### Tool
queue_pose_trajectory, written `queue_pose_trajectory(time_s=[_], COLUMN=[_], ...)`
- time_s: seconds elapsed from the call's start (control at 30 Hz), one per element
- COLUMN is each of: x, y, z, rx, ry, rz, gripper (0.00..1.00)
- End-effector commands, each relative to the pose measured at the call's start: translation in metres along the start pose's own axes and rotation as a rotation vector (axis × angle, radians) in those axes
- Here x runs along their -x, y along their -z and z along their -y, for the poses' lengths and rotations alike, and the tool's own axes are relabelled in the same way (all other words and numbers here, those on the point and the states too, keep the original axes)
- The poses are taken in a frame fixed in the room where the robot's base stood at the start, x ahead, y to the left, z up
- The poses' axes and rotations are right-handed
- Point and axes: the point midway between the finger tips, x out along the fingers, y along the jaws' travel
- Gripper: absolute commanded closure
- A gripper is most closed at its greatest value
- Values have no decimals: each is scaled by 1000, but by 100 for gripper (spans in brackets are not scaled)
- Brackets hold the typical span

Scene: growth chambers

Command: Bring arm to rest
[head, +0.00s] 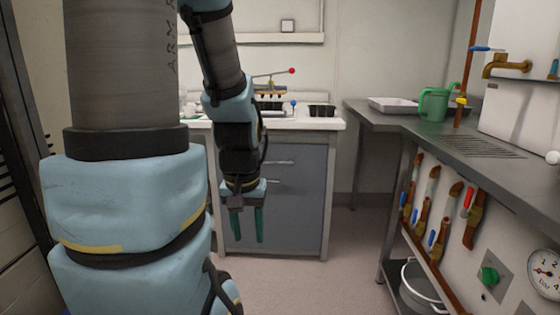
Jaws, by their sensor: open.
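My arm fills the left half of the head view, with a large blue and grey link close to the camera. My gripper (247,226) hangs at the end of the arm, pointing down, with two green fingers apart and nothing between them. It is in front of the grey-blue doors of a cabinet (295,195), below the level of its white top. The fingertips are clear of the floor. The upper part of the arm runs out of the picture at the top.
A white counter (325,125) holds black pots (321,110) and a small rig with a red knob. At right, a metal bench (470,150) carries a green watering can (433,104) and a pale tray (392,105). Pipes and valves line its front. The floor (345,275) between is clear.

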Motion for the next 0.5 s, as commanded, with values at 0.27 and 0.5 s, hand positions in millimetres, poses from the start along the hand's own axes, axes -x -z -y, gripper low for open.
queue_pose_trajectory(time_s=[0.27, 0.5], x=[96, 139], y=[14, 20], z=[0, -1], rx=[-1, -1], ry=[0, 0], rz=[-1, -1], gripper=[54, 54])
